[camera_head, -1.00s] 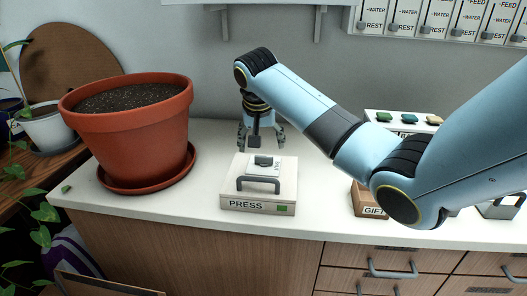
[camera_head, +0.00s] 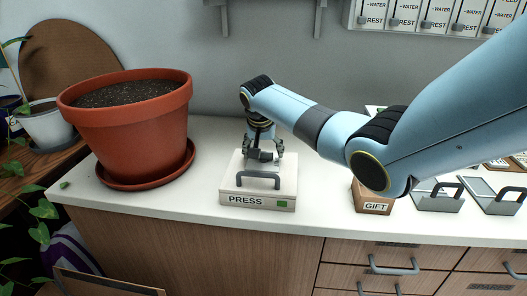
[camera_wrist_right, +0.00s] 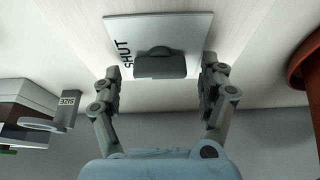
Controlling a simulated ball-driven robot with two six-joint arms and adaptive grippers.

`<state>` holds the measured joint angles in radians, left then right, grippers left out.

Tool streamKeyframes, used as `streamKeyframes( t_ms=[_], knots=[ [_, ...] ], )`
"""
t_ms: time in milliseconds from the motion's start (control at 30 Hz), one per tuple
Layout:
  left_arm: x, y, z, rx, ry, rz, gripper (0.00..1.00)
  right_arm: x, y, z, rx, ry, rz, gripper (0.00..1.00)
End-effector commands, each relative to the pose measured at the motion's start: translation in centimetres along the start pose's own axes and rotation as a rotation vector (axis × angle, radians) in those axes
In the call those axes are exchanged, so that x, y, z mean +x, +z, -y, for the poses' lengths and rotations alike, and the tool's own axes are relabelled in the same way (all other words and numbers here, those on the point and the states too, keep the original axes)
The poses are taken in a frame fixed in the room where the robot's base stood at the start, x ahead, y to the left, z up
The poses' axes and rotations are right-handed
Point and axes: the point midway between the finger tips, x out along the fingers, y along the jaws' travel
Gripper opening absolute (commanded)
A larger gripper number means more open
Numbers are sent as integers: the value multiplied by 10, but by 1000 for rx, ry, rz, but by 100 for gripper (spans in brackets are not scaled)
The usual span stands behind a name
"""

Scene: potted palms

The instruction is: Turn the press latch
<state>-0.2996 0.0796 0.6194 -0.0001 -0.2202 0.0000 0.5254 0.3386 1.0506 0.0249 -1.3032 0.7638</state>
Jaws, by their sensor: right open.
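The press (camera_head: 258,203) is a pale box labelled PRESS on the counter, with a dark grey handle (camera_head: 258,176) at its front and a green square on its front face. Its latch (camera_wrist_right: 160,63) is a dark grey knob on a white plate (camera_wrist_right: 127,27) marked SHUT, seen in the right wrist view. My right gripper (camera_head: 263,150) is over the rear of the press, pointing down. In the wrist view its open fingers (camera_wrist_right: 158,80) are on either side of the latch, with gaps visible. My left gripper is not in view.
A big terracotta pot (camera_head: 130,120) of soil on a saucer stands left of the press. A GIFT box (camera_head: 372,200) and grey-handled trays (camera_head: 437,197) are to the right. Slider panels (camera_head: 430,14) hang on the wall. Bare counter lies between press and GIFT box.

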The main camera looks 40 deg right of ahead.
Motion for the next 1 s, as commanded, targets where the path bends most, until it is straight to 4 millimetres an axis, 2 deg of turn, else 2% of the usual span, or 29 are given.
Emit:
streamKeyframes(
  t_ms=[133,167,567,767,1000],
  knots=[
    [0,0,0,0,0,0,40,0,0,0,0,0,0,77],
    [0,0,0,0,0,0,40,0,0,0,0,0,0,74],
    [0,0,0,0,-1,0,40,0,0,0,0,0,0,22],
    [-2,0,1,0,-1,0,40,-1,0,0,-9,-3,0,20],
    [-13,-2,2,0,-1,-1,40,-3,-1,-1,-87,-34,1,20]
  ],
)
